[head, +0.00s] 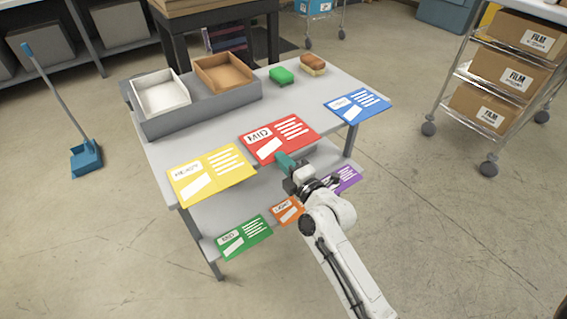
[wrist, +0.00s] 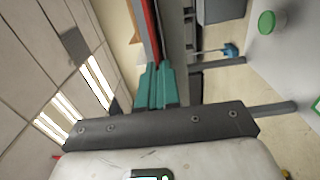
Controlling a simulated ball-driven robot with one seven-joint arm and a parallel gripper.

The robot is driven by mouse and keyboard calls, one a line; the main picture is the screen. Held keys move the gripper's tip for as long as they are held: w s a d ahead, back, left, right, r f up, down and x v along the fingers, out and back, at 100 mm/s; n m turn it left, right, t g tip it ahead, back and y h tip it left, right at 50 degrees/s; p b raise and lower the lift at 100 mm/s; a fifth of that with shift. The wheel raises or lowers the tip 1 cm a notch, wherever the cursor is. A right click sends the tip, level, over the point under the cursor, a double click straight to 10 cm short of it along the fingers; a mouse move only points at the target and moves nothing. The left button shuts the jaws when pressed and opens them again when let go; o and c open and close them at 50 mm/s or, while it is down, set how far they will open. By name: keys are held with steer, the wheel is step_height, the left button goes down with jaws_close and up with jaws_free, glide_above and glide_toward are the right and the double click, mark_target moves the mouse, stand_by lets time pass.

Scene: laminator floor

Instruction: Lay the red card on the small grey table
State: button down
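The red card (head: 278,138), with white print, lies at the front edge of the grey table (head: 215,128), its near edge jutting out over the front. I cannot tell whether it rests fully on the top. My gripper (head: 287,162) is at the card's near edge, its teal fingertips overlapping that edge. In the wrist view the fingertips (wrist: 156,84) are close together, and the red card (wrist: 149,30) shows as a thin red strip running into the line between them. The part between the fingers is hidden.
A yellow card (head: 212,174) and a blue card (head: 357,105) flank the red one. Green (head: 244,237), orange (head: 287,210) and purple (head: 347,178) cards sit on the lower shelf. Trays (head: 160,93) and sponges (head: 281,75) stand behind. A carton rack (head: 490,97) is at right.

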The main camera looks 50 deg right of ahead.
steer(key=shift+f, duration=0.4)
steer(key=c, duration=1.4)
jaws_free()
steer(key=shift+o, duration=0.2)
steer(key=shift+r, duration=0.1)
